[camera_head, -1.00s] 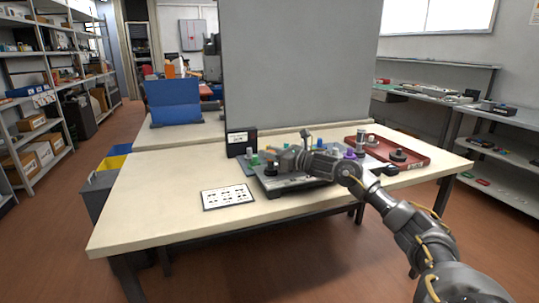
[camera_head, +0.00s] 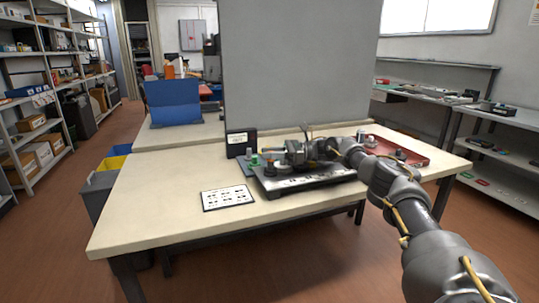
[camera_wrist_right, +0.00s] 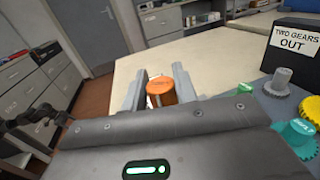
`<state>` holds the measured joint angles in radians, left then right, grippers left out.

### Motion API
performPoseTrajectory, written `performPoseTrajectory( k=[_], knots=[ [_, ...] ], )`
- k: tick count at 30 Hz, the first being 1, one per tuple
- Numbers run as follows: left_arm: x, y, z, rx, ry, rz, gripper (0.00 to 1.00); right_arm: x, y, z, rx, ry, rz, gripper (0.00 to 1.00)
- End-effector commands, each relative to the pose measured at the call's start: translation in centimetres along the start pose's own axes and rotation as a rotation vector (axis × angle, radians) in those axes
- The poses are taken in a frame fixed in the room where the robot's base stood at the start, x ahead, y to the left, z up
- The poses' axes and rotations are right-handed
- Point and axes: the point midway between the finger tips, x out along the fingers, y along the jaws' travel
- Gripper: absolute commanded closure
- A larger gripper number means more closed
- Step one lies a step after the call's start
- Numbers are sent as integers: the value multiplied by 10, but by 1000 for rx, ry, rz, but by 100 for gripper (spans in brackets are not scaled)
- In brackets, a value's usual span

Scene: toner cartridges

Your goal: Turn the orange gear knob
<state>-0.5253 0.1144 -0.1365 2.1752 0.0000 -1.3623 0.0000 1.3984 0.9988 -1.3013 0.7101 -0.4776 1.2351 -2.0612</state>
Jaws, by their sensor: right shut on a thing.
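The orange gear knob (camera_wrist_right: 161,94) is in the middle of the right wrist view, upright between the two grey fingers of my right gripper (camera_wrist_right: 160,78). The fingers stand on either side of it, and the gripper is shut on it. In the head view my right gripper (camera_head: 277,156) is low over the left part of the dark cartridge unit (camera_head: 305,183) on the table. There the arm and gripper hide much of the unit's top. My left gripper is in neither view.
A black sign box reading "TWO GEARS OUT" (camera_wrist_right: 297,40) stands close by. Grey (camera_wrist_right: 279,80), yellow (camera_wrist_right: 312,107) and teal (camera_wrist_right: 299,132) gears are at the right of the wrist view. A red tray (camera_head: 437,164) lies at right. The table's left (camera_head: 150,205) is mostly clear.

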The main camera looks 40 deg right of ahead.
Motion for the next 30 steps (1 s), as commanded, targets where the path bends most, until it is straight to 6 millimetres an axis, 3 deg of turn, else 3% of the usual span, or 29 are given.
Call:
performPoseTrajectory(
  k=[10, 25, 26, 30],
  knots=[
    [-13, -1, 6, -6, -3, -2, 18, 2, -1, 2, -6, -4, 78, 94],
    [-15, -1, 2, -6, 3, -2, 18, 2, -1, 3, -5, -5, 89, 94],
    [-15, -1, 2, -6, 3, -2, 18, 2, -1, 3, -5, -5, 89, 69],
    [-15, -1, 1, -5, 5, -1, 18, 1, -1, 2, -3, -4, 89, 51]
  ],
)
